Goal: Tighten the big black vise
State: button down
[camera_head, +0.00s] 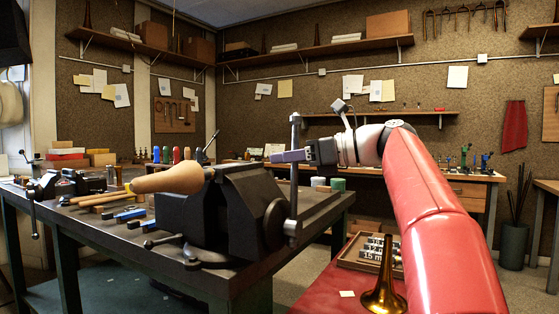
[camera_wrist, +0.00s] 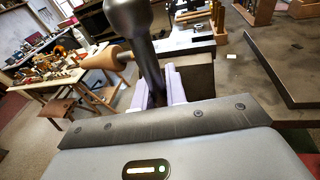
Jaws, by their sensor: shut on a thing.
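The big black vise (camera_head: 225,205) stands at the near right end of the dark workbench in the head view. Its steel handle bar (camera_head: 295,180) is nearly upright, with a knob at each end. A tan wooden cone-shaped piece (camera_head: 170,179) sits at the left of the vise's jaws; it also shows in the wrist view (camera_wrist: 104,58). My gripper (camera_head: 292,156) is at the upper half of the bar. In the wrist view my lavender fingers (camera_wrist: 163,86) are shut around the bar (camera_wrist: 150,65), whose thick knob is close to the camera. The lower bar end is hidden there.
A smaller vise (camera_head: 68,184) stands at the bench's left. Wooden sticks (camera_head: 95,199) and blue-handled tools (camera_head: 123,215) lie beside the big vise. A brass horn bell (camera_head: 383,291) and a wooden tray (camera_head: 365,262) sit on a red surface at lower right.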

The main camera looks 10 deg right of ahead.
jog(key=shift+w+d+f+m, duration=0.25)
jog(key=shift+w+d+m, duration=0.15)
jog(key=shift+d, duration=0.05)
jog(key=c, duration=1.5)
grip_release()
jog(key=shift+d, duration=0.25)
jog(key=shift+o, duration=0.3)
jog(key=shift+a, duration=0.1)
jog(key=shift+r, duration=0.1)
jog(key=shift+s, duration=0.1)
jog(key=v, duration=0.7)
jog(key=shift+d, duration=0.35)
jog(key=shift+s+d, duration=0.1)
jog(key=shift+s, duration=0.05)
